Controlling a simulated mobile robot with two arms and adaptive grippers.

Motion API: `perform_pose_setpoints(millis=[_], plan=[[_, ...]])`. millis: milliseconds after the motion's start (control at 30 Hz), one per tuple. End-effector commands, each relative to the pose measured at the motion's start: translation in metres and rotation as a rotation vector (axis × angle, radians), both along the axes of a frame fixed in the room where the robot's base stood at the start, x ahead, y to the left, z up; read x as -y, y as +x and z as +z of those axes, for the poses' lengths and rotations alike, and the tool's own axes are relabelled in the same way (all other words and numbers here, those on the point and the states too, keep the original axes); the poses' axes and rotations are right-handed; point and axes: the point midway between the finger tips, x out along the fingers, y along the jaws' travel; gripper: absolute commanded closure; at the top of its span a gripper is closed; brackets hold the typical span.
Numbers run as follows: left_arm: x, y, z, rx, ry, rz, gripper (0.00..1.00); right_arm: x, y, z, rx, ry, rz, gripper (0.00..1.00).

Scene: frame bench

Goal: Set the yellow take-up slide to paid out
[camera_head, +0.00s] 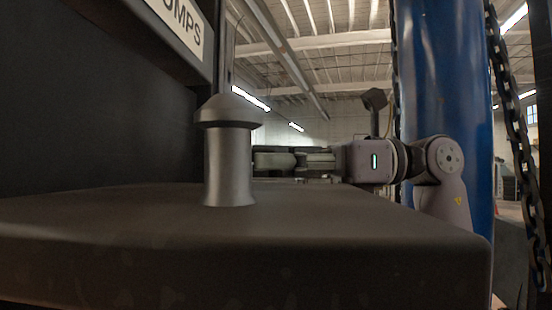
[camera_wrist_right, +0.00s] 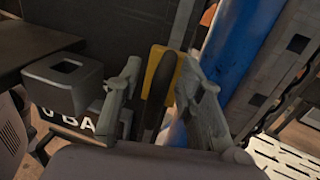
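A yellow piece (camera_wrist_right: 153,70) with a dark bar or handle (camera_wrist_right: 160,92) along it shows in the right wrist view; it looks like the take-up slide. My right gripper (camera_wrist_right: 161,80) is open, with one finger on each side of this piece in the picture. I cannot tell whether the fingers touch it or how deep it lies between them. In the head view my right gripper (camera_head: 285,161) reaches in from the right, behind a grey metal post, which hides its fingertips. The yellow slide is not visible there. My left gripper is not in view.
The grey flared post (camera_head: 230,150) stands on a dark bench surface (camera_head: 350,235). A blue column (camera_head: 445,80) and hanging chains (camera_head: 520,120) stand at the right. A grey block with a square hole (camera_wrist_right: 65,82) sits left of the fingers, above a lettered label (camera_wrist_right: 75,122).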

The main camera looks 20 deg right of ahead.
Motion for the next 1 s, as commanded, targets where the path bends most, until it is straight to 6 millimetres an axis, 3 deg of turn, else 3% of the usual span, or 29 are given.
perform_pose_setpoints(millis=[133,667,1000], plan=[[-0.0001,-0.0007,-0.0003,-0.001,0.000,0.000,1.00,0.0001,0.0001,-0.0002,-0.001,0.000,0.000,0.65],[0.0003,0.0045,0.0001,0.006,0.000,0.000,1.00,0.0003,-0.0005,-0.0002,0.000,-0.001,0.002,1.00],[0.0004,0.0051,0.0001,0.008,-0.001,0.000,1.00,0.0000,-0.0011,-0.0004,0.001,-0.002,0.004,1.00]])
